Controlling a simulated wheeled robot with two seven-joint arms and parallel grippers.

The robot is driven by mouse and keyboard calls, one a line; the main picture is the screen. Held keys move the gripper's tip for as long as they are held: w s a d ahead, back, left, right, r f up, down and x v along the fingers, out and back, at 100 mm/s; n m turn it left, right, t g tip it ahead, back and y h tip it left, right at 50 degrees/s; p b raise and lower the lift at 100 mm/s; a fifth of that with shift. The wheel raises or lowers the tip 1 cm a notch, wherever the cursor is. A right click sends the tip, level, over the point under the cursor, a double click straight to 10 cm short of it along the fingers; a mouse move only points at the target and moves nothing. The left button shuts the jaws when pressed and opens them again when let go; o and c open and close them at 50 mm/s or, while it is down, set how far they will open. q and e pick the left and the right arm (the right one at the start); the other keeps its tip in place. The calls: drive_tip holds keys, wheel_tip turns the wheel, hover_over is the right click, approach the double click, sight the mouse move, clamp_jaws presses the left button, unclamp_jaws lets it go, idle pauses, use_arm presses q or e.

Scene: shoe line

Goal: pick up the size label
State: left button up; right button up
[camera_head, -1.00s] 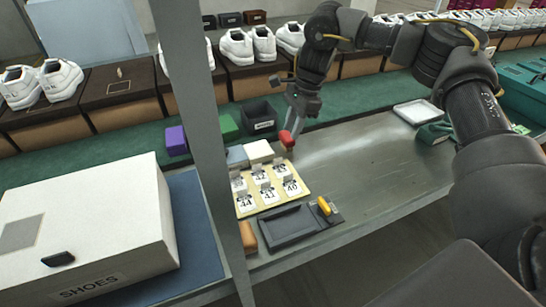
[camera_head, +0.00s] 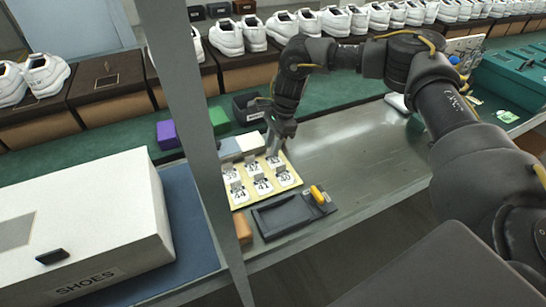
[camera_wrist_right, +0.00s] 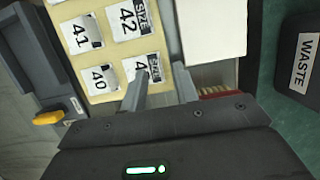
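Several white size labels with black numbers lie in rows on a pale yellow board (camera_wrist_right: 108,53). In the right wrist view I read label 41 (camera_wrist_right: 80,33), label 42 (camera_wrist_right: 128,18) and label 40 (camera_wrist_right: 99,80). One more label (camera_wrist_right: 143,66) starts with 4; a finger covers its second digit. My right gripper (camera_head: 274,152) is over the far right corner of the board. Its fingers (camera_wrist_right: 160,88) are apart with nothing visibly held; one finger overlaps that partly hidden label. Contact cannot be told. My left gripper is out of view.
A dark tray (camera_head: 262,234) with a yellow-handled tool (camera_head: 317,194) lies in front of the board. A white block (camera_head: 250,142) and a waste bin (camera_wrist_right: 298,70) are close by. A grey post (camera_head: 198,110) and white shoe box (camera_head: 80,215) stand left. The bench right is clear.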

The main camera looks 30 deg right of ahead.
sight(273, 167)
drive_tip(key=shift+a+f, duration=0.1)
drive_tip(key=shift+f, duration=0.65)
clamp_jaws()
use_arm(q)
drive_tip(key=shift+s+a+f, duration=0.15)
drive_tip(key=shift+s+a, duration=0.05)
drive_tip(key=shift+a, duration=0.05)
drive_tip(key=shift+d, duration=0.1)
use_arm(e)
drive_tip(key=shift+r, duration=0.15)
drive_tip(key=shift+r, duration=0.55)
wheel_tip(273, 167, up, 2)
drive_tip(key=shift+s+a+r, duration=0.15)
drive_tip(key=shift+r, duration=0.05)
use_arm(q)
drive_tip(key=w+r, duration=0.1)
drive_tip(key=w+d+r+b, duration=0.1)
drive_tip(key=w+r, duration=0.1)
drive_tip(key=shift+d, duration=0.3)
use_arm(e)
drive_tip(key=s+a+r, duration=0.6)
drive_tip(key=s+r, duration=0.3)
drive_tip(key=s, duration=0.3)
drive_tip(key=shift+s+r, duration=0.15)
